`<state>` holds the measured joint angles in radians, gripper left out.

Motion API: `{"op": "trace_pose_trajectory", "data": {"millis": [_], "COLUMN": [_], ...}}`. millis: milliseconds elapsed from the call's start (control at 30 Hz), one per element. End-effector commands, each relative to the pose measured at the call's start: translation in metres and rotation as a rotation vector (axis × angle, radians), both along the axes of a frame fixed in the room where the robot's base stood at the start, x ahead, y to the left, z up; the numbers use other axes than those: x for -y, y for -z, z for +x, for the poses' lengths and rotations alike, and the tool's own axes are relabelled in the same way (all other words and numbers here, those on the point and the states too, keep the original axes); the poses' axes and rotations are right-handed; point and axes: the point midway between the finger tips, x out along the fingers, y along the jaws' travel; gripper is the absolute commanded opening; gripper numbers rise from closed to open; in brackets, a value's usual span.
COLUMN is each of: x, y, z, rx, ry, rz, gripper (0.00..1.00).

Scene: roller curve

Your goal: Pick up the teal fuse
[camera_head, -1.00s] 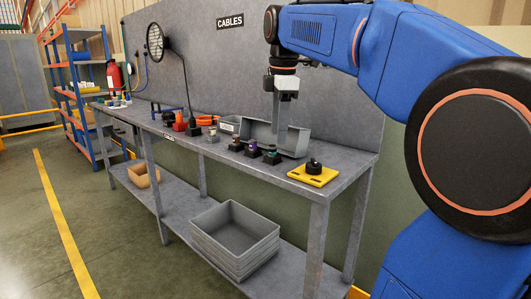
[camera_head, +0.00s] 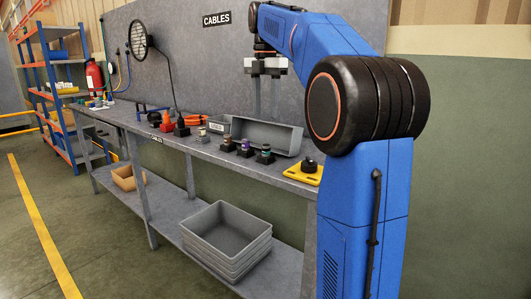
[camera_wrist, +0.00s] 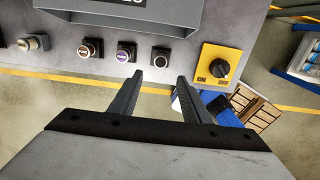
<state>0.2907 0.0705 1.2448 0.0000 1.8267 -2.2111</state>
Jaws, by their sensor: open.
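Several small fuses stand in black square holders along the bench front. The rightmost one looks faintly teal, so I take it as the teal fuse (camera_head: 265,148); in the wrist view (camera_wrist: 160,55) it is dark and its colour is hard to tell. A purple fuse (camera_head: 245,144) stands left of it, also seen in the wrist view (camera_wrist: 124,53). My gripper (camera_head: 266,112) is open and empty, pointing down above the bench. In the wrist view its fingertips (camera_wrist: 160,80) appear just below the rightmost holder, apart from it.
A grey open bin (camera_head: 285,138) lies behind the fuses. A yellow base with a black rotary knob (camera_head: 308,172) sits to the right. A paler fuse (camera_wrist: 35,42) stands at the left. The bench back panel (camera_head: 190,60) rises behind.

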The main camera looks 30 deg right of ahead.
Motion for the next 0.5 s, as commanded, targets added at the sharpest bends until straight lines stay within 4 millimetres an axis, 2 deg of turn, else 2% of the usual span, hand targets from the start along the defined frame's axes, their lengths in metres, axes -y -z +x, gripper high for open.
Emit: {"op": "trace_pose_trajectory", "data": {"millis": [300, 500], "x": [-0.001, 0.000], "y": [0.055, 0.074], "z": [-0.001, 0.000], "rx": [-0.001, 0.000], "ry": [0.001, 0.001], "rz": [0.001, 0.000], "gripper": [0.43, 0.43]}}
